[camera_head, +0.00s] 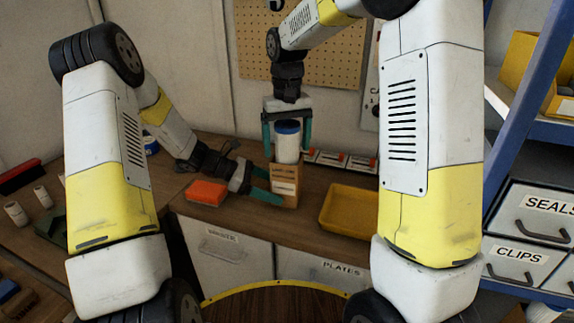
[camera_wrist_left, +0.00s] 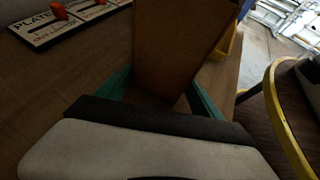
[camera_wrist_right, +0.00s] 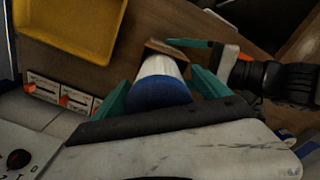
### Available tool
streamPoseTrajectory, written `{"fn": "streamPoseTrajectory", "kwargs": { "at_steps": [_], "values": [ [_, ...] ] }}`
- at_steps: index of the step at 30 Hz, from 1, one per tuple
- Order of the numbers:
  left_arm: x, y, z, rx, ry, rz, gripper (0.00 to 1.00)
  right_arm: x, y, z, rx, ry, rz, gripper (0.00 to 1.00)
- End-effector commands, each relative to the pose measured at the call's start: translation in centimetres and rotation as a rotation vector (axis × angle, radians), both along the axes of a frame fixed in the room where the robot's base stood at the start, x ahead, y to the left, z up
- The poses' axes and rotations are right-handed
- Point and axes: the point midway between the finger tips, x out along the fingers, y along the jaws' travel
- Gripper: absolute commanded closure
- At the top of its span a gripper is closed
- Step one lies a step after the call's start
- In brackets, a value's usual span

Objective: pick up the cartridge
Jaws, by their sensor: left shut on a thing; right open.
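The cartridge (camera_head: 287,142) is a white cylinder with a blue cap, standing upright and sticking up out of an open brown cardboard box (camera_head: 284,182). Its blue cap (camera_wrist_right: 160,93) faces the right wrist camera. My left gripper (camera_head: 267,186) is shut on the box near its lower part; in the left wrist view the box (camera_wrist_left: 178,45) stands between the teal fingers. My right gripper (camera_head: 287,150) points down from above, open, with one finger on each side of the cartridge. Whether either finger touches it is unclear. The cartridge's lower end is hidden inside the box.
A yellow tray (camera_head: 348,211) lies right of the box on the wooden counter (camera_head: 235,216). An orange sponge-like block (camera_head: 207,192) lies to the left. Small labelled cards (camera_head: 343,161) with red parts lie behind. Shelving with drawers (camera_head: 520,214) stands at the right.

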Motion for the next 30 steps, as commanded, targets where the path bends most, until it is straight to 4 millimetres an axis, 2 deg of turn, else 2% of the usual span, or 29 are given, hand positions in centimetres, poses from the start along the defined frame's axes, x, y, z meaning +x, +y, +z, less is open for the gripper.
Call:
{"fn": "streamPoseTrajectory", "kwargs": {
  "at_steps": [8, 21, 30],
  "values": [
    [0.02, -0.01, 0.02, 0.000, 0.000, 0.000, 0.46, -0.02, -0.03, -0.51, 0.000, 0.001, 0.000, 0.14],
    [0.01, -0.02, 0.01, 0.000, 0.000, 0.000, 0.46, -0.01, -0.01, -0.47, 0.000, 0.000, 0.000, 0.99],
    [0.01, -0.01, 0.02, 0.000, 0.000, 0.000, 0.46, 0.02, 0.00, -0.33, 0.000, -0.001, 0.000, 1.00]
  ]
}}
